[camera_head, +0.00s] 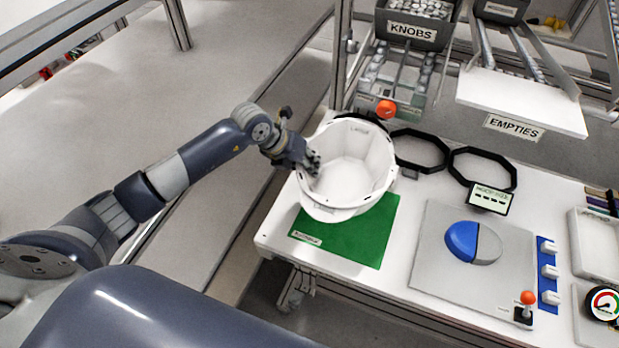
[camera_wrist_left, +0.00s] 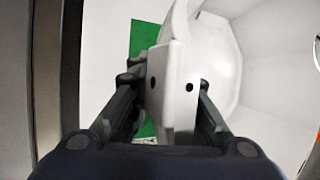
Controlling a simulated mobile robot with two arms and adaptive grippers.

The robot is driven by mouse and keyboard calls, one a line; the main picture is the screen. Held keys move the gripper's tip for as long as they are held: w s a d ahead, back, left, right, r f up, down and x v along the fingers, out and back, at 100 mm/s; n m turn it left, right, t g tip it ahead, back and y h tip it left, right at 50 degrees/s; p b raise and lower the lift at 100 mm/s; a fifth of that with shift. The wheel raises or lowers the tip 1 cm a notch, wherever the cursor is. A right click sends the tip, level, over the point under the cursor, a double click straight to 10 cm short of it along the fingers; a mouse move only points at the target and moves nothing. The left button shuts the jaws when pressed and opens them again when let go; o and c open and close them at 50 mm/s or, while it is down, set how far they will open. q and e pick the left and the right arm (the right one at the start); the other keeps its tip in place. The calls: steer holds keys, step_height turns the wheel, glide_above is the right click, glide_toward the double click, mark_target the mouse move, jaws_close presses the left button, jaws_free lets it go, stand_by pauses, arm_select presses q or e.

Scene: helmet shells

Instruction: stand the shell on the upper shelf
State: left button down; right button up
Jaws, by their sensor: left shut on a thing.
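The white helmet shell (camera_head: 352,165) is open side up, with its hollow facing me in the head view. My left gripper (camera_head: 312,163) is shut on the left part of its rim. In the left wrist view the two fingers (camera_wrist_left: 172,95) pinch the shell's wall (camera_wrist_left: 180,75), which has two dark holes. The shell is over the green mat (camera_head: 375,232) and the back left of the white bench; whether it touches them I cannot tell. My right gripper is not in view. An upper shelf cannot be made out for certain.
Black ring stands (camera_head: 418,150) and (camera_head: 483,168) are behind and right of the shell. A grey plate with a blue and grey disc (camera_head: 473,242) lies to the right. A KNOBS bin (camera_head: 415,22) and a white EMPTIES board (camera_head: 520,100) hang above the back.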

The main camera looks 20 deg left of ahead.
arm_select(q)
step_height(320, 180, down, 3)
steer(key=shift+f+b, duration=0.1)
steer(key=shift+b, duration=1.05)
steer(key=shift+f, duration=0.15)
steer(key=shift+w, duration=0.1)
steer(key=c, duration=1.5)
jaws_free()
steer(key=shift+f, duration=0.1)
